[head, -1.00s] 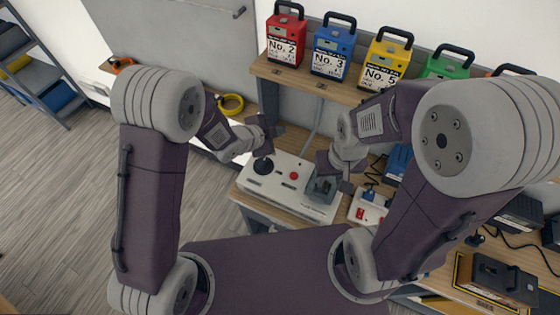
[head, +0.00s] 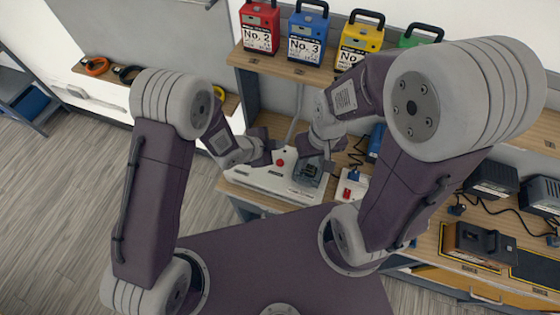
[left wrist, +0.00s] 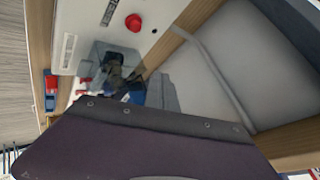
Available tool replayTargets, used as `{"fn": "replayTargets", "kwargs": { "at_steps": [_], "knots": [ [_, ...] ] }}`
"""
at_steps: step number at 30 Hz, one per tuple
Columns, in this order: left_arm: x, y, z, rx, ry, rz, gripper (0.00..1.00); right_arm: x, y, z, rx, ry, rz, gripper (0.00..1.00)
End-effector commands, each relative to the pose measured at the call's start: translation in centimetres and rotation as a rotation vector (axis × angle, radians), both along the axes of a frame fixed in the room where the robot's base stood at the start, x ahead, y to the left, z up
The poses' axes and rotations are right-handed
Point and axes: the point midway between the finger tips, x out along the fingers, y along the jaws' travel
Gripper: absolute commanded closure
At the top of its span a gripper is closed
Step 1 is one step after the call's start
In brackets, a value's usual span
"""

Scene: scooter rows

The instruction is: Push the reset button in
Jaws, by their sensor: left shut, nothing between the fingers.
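A round red button (head: 280,162) sticks up from the white console (head: 262,180) on the workbench. It also shows near the top of the left wrist view (left wrist: 133,22). Its label is too small to read. My left gripper (head: 267,148) is shut and empty, just to the left of and above the button in the head view; a small gap seems to show, but contact is hard to judge. My right gripper (head: 322,163) is beside a grey box with dark parts (head: 307,172) at the console's right; its jaw opening is unclear.
A shelf above holds red (head: 260,27), blue (head: 307,38) and yellow (head: 358,45) numbered cases. A white unit with a red switch (head: 350,188) stands to the right of the console. Black boxes and cables are farther right. Open floor is at left.

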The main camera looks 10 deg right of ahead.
Motion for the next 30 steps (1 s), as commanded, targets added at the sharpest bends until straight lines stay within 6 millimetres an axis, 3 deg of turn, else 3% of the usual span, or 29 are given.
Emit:
{"fn": "replayTargets", "kwargs": {
  "at_steps": [15, 30],
  "knots": [
    [0.0, 0.0, -7.6, 0.000, 0.001, 0.001, 1.00, 0.0, 0.0, -6.2, 0.000, 0.000, 0.000, 0.62],
    [0.0, 0.0, -7.8, 0.000, 0.000, 0.000, 1.00, 0.0, 0.0, -6.4, 0.000, 0.000, 0.000, 0.62]
  ]
}}
